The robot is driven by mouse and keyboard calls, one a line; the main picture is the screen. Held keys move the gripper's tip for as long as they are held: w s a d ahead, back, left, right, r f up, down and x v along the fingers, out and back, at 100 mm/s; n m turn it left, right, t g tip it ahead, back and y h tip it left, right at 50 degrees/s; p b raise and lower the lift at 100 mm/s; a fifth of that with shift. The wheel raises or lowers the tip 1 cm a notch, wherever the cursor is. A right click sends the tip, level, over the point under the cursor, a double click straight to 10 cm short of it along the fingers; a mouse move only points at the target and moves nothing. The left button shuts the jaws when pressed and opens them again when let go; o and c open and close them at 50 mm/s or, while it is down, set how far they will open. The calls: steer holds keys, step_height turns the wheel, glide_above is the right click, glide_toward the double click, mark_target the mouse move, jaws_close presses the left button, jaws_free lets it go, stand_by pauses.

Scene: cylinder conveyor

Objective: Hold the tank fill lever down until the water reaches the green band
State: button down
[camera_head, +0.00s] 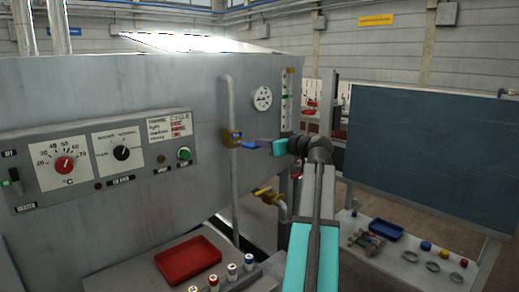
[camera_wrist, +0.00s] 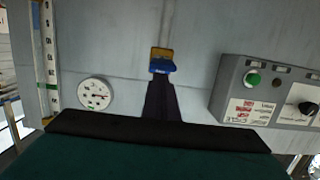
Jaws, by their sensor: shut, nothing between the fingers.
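A blue lever (camera_head: 247,145) sits on a brass valve (camera_head: 232,137) on the upright pipe of the grey tank. The lever also shows in the wrist view (camera_wrist: 161,67). My gripper (camera_head: 262,143) is shut and empty. Its dark fingertips (camera_wrist: 162,82) are at the lever's end; whether they touch it I cannot tell. The level gauge (camera_head: 287,100) is a tall narrow strip right of the lever in the head view. In the wrist view the gauge (camera_wrist: 46,50) is at the left, with a green mark low on it. The water level is too small to read.
A second valve with a yellow handle (camera_head: 265,195) is below the lever. A round dial (camera_head: 262,98) is beside the gauge. A control panel (camera_head: 105,160) is at the left. A red tray (camera_head: 188,260) lies below. A side table holds a blue tray (camera_head: 386,229).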

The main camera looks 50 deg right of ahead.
steer(key=f+v, duration=0.1)
steer(key=v, duration=0.7)
steer(key=shift+s+f+b, duration=0.4)
steer(key=shift+s+b, duration=0.05)
steer(key=shift+s, duration=0.05)
